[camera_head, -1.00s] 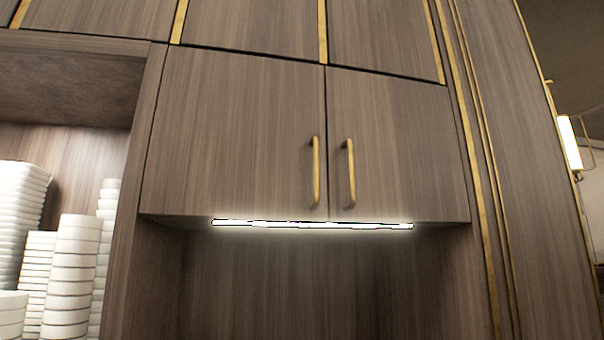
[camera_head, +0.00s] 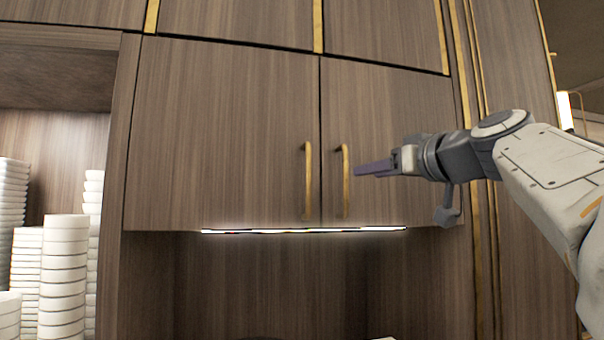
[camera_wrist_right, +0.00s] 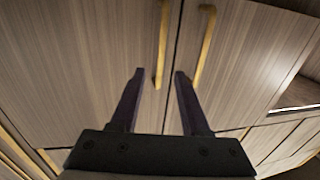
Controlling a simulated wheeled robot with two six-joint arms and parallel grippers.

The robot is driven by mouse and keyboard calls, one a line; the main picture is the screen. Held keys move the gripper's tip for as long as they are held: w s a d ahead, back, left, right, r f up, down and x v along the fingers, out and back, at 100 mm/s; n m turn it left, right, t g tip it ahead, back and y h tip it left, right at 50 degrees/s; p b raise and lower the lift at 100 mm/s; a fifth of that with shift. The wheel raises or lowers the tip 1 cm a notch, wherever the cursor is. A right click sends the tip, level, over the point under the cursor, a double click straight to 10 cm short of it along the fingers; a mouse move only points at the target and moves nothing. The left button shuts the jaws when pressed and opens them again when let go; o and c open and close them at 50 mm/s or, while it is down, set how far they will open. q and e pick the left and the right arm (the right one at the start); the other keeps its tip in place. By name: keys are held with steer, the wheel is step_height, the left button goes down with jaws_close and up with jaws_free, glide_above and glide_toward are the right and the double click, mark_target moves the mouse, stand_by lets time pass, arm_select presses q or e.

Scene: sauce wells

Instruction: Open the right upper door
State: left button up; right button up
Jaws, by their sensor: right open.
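The right upper door (camera_head: 400,110) is a brown wood-grain panel, closed flush beside the left door (camera_head: 225,130). Its upright brass handle (camera_head: 346,190) is near the door's inner edge. In the head view my right gripper (camera_head: 358,171) comes in from the right, its dark fingers open and their tips close to the right of this handle. The right wrist view looks upside down. There the right door's handle (camera_wrist_right: 162,45) lines up between the two open fingertips (camera_wrist_right: 159,72); I cannot tell how far in front of them it is. My left gripper is not in view.
The left door's matching handle (camera_head: 308,182) is close beside the right one. A light strip (camera_head: 300,231) runs under the doors above an open recess. Stacks of white dishes (camera_head: 62,280) stand in the niche at the left. More closed panels are above.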

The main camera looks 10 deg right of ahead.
mark_target(347, 176)
steer(key=p+x, duration=0.4)
steer(key=x, duration=0.4)
steer(key=shift+w+a, duration=0.15)
steer(key=shift+w, duration=0.15)
steer(key=shift+w+a+f+p, duration=0.1)
steer(key=shift+w+p, duration=0.25)
steer(key=shift+w, duration=0.15)
jaws_close()
stand_by(0.6)
